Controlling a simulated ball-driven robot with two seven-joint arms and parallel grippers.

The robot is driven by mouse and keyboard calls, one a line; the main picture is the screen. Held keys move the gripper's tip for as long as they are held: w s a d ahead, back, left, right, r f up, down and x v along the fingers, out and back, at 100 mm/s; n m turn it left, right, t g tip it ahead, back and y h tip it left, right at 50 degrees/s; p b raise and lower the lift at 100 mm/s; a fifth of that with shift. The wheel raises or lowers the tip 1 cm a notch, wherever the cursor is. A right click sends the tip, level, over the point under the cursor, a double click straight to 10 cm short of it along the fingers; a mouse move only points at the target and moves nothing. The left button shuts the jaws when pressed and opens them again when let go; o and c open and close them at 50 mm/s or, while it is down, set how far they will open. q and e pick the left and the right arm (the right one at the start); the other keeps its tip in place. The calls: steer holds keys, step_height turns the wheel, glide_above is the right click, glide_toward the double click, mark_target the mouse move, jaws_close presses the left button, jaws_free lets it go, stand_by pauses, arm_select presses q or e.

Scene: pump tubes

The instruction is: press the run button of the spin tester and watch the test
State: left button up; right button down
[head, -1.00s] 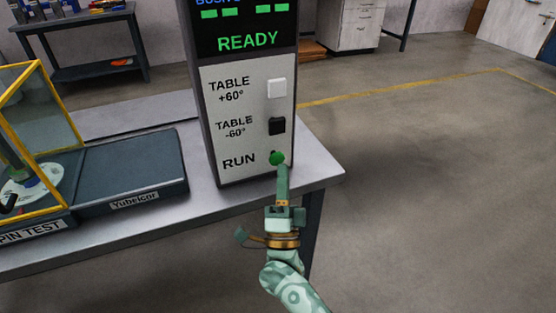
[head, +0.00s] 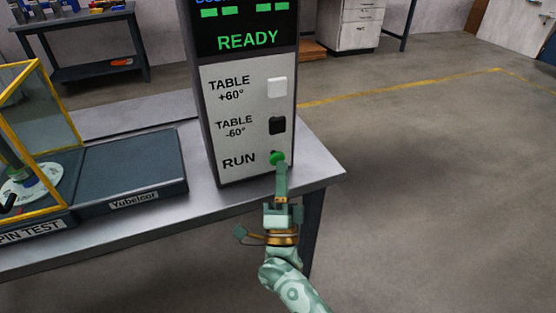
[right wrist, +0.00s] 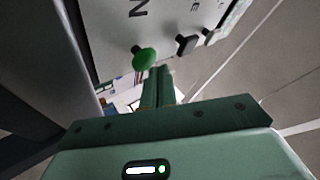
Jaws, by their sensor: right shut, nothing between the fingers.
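The control box (head: 247,100) stands on the table and its screen reads READY in green. The green run button (head: 276,157) is the lowest of its buttons, and it shows in the right wrist view (right wrist: 144,58) as a round green knob. My right gripper (head: 282,166) is shut and empty, its fingertips right at the run button's lower edge in the head view. In the right wrist view the fingertips (right wrist: 158,70) are close beside the button; I cannot tell whether they touch. The spin tester (head: 35,185), a yellow-framed clear enclosure with a white disc inside, is cut off at the left.
Above the run button are a black button (head: 277,125) and a white button (head: 277,88) for turning the table. A dark flat pad (head: 130,178) labelled Yubelcor lies left of the box. The floor to the right is clear.

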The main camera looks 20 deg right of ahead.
arm_select(q)
steer(key=shift+f, duration=0.15)
arm_select(e)
steer(key=shift+w, duration=0.4)
stand_by(0.4)
arm_select(q)
steer(key=shift+s+f+b, duration=0.25)
steer(key=shift+s+b, duration=0.2)
arm_select(e)
steer(key=shift+w+d+r, duration=0.15)
steer(key=shift+w+r, duration=0.2)
steer(key=shift+r, duration=0.2)
stand_by(0.6)
steer(key=shift+s+p, duration=0.2)
steer(key=shift+p, duration=0.1)
arm_select(q)
steer(key=shift+w+r, duration=0.4)
steer(key=shift+w, duration=0.1)
arm_select(e)
steer(key=shift+a+f, duration=0.2)
steer(key=shift+f, duration=0.05)
